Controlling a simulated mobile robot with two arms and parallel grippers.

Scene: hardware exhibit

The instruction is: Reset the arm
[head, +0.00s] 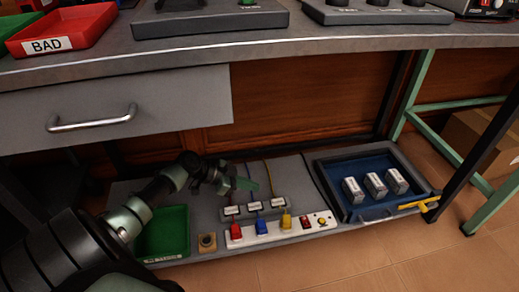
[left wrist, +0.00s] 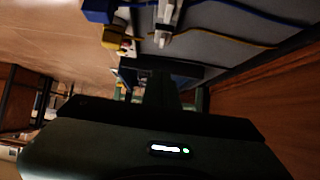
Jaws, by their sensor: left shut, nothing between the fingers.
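My left arm (head: 110,228) reaches in from the lower left of the head view. My left gripper (head: 252,186) is shut and empty, held above the grey low shelf near the back of the power strip. In the left wrist view the dark gripper body (left wrist: 160,140) fills the bottom, with blue and yellow plugs (left wrist: 115,38) at the top. My right gripper does not show in either view.
A white power strip (head: 268,236) with red, blue and yellow plugs lies on the low shelf (head: 205,222). A green tray (head: 165,230) stands left, a blue tray (head: 345,168) with three white blocks right. A drawer (head: 180,112) and bench overhang above.

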